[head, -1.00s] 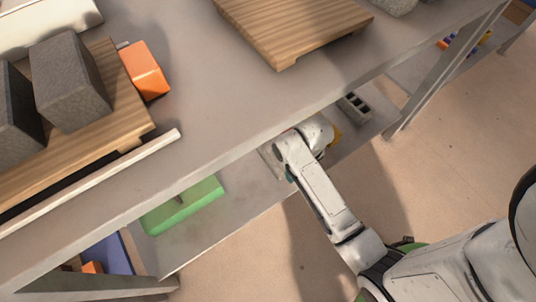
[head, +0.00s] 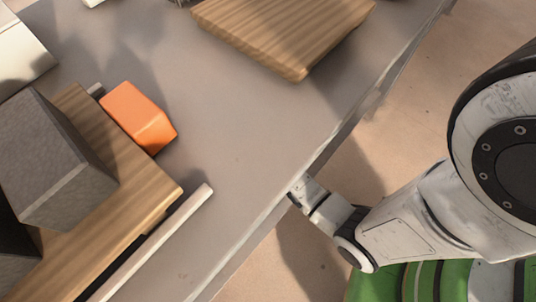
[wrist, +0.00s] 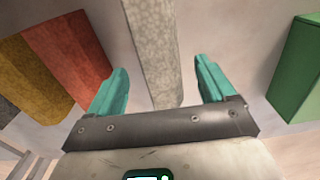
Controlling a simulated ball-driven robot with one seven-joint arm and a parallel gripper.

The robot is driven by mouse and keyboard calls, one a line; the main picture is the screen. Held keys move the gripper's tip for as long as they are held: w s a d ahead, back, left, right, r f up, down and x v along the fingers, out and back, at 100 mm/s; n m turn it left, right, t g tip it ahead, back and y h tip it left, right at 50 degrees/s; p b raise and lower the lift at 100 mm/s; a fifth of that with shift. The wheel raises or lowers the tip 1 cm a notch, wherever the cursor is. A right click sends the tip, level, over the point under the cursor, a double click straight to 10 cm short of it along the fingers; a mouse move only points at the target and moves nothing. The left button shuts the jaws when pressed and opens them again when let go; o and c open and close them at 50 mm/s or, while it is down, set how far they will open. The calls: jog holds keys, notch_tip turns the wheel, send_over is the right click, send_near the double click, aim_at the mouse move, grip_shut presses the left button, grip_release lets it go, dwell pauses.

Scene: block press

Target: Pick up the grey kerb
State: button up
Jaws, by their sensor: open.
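In the wrist view, a long, pale grey speckled block, the grey kerb (wrist: 157,48), runs from the top edge down between my fingers. My gripper (wrist: 160,82) is open, with one teal finger on each side of the kerb. A gap shows on both sides, so the fingers look apart from it. In the head view my arm reaches to the front edge of the tabletop, and the gripper and the kerb are hidden there.
In the wrist view, red (wrist: 67,55) and yellow-brown (wrist: 33,75) blocks stand left of the kerb, and a green block (wrist: 301,75) right. In the head view, the tabletop (head: 225,130) holds an orange block (head: 140,115), dark grey blocks (head: 50,160) on a wooden board, and another board (head: 285,35).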

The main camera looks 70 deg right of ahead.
notch_tip(320, 180, down, 6)
jog(key=b, duration=0.4)
jog(key=shift+f, duration=0.25)
jog(key=shift+r, duration=0.1)
jog(key=shift+c, duration=0.4)
grip_shut()
jog(key=shift+w+r, duration=0.1)
